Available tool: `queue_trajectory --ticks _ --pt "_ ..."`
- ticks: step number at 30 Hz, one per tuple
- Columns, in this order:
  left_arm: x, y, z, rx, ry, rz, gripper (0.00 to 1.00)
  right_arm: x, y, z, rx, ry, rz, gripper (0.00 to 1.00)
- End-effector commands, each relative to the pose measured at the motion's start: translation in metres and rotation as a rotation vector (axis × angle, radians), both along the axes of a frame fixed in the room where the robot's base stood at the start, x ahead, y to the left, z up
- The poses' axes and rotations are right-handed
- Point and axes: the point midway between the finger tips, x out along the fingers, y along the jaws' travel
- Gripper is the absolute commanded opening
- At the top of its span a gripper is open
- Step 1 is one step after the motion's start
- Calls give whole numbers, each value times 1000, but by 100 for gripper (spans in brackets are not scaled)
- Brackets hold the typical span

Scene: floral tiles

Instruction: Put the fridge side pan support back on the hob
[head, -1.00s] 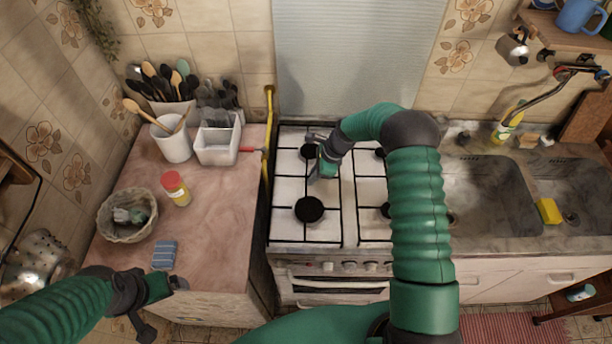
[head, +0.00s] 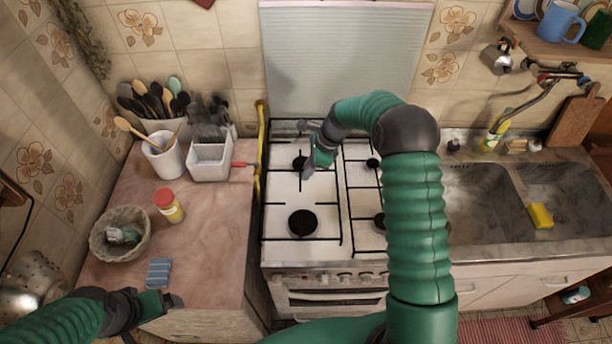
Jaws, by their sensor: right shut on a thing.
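The gas hob (head: 275,222) is white, with black burners and thin black pan supports. The left pan support (head: 340,215), on the side of the marbled worktop, lies over or very close to the left burners. I cannot tell whether it is fully seated. My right gripper (head: 310,168) reaches over the hob from the right and is shut on this support near its middle, beside the back left burner. The gripper hides part of it. The right pan support (head: 349,205) is partly hidden by my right arm. My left gripper (head: 172,300) is at the worktop's front edge, away from the hob; its jaw opening is unclear.
The marbled worktop (head: 205,225) at left holds a basket (head: 103,240), a red-capped jar (head: 168,206), a blue sponge (head: 159,272), a white container (head: 210,160) and utensil pots. A yellow pipe (head: 259,150) rises beside the hob. Sinks (head: 485,205) lie at right.

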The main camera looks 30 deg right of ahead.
Motion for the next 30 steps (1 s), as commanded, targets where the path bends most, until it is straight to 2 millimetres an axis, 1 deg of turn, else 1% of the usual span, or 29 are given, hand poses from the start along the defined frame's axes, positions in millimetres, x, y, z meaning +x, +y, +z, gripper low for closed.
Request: queue_trajectory --ticks 1,3,5,9,13,19,30 --pt "1 0 23 0 -1 0 92 1 -1 13 -2 3 0 0" --pt "1 0 32 0 -2 0 92 1 -4 10 -9 5 1 0" --pt "1 0 35 0 -2 0 92 1 -6 7 -12 5 1 0" --pt "1 0 31 0 -1 0 92 1 -7 1 -14 4 1 0" --pt "0 0 31 0 -1 0 92 1 -6 1 -14 4 1 0" --pt "0 0 37 0 -1 0 92 1 -6 3 -14 4 1 0" --pt "0 0 13 0 -1 0 92 1 -7 -38 -13 5 1 0"
